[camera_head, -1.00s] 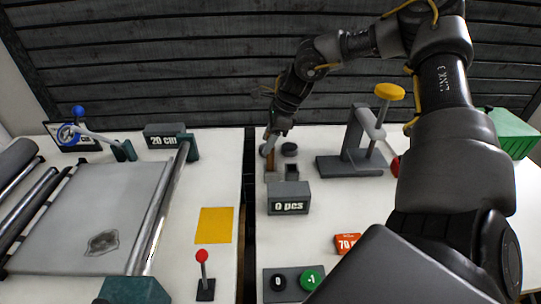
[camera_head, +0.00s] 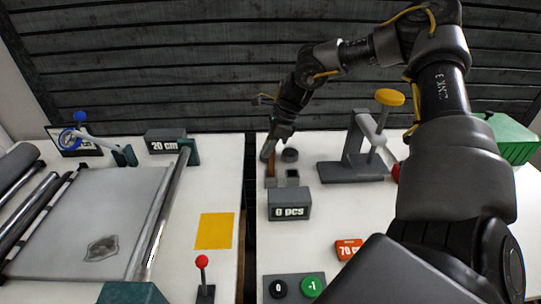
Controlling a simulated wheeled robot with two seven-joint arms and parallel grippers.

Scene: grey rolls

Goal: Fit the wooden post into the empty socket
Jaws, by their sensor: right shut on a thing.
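The wooden post (camera_head: 271,164) is a small brown upright piece at the far side of the right table. My right gripper (camera_head: 268,151) is shut on it from above. The post stands at the left one of two small grey sockets (camera_head: 292,177) behind the "0 pcs" box. The right socket shows a dark, empty opening. I cannot tell whether the post's lower end is inside the left socket or just over it. My left gripper is not in view.
The "0 pcs" counter box (camera_head: 289,204) stands just in front of the sockets. A dark round piece (camera_head: 290,155) lies behind them. A grey press with a yellow knob (camera_head: 390,97) stands to the right. A dark gap (camera_head: 250,220) separates the tables.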

